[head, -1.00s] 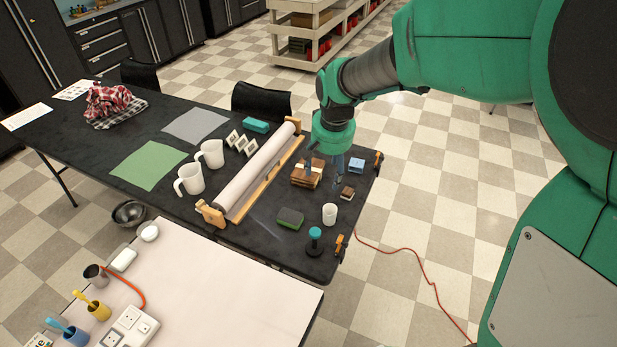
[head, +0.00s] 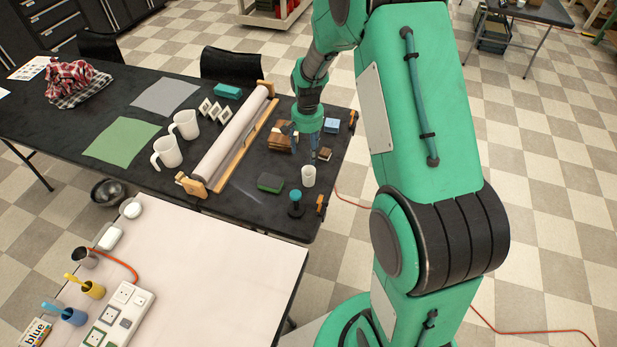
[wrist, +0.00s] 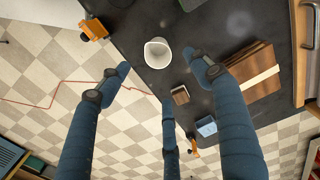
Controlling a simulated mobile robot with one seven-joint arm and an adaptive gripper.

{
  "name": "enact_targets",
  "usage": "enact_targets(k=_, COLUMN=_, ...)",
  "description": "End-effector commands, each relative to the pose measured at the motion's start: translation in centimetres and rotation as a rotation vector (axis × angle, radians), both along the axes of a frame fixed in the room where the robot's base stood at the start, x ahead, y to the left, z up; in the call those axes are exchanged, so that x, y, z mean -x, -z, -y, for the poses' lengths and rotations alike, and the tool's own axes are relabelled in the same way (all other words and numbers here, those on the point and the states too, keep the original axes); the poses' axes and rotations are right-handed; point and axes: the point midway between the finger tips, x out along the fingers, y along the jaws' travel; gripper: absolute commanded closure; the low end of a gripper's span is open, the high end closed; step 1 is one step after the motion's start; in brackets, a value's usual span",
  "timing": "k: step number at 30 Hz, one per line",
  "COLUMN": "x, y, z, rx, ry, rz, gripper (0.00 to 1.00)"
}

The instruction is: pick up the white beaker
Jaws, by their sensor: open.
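The white beaker (head: 308,176) is a small upright open cup near the right end of the black table in the head view. In the wrist view the beaker (wrist: 157,53) shows from above, its open mouth towards me, ahead of the fingertips. My gripper (head: 305,145) hangs above the table, just behind the beaker in the head view. Its blue fingers are spread wide in the wrist view (wrist: 161,70), with nothing between them and the beaker apart from them.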

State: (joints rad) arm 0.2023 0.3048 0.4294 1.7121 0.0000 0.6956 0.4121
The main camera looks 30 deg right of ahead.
Motion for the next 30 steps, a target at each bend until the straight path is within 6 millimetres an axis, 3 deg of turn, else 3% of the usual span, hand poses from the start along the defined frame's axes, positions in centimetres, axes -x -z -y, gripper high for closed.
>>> enact_targets(k=14, x=0.0, y=0.7, z=0.0, rx=-0.001, ry=0.0, rz=-0.001, gripper=0.36)
enact_targets(k=30, x=0.0, y=7.8, z=0.0, rx=-0.001, ry=0.0, rz=-0.001, gripper=0.36)
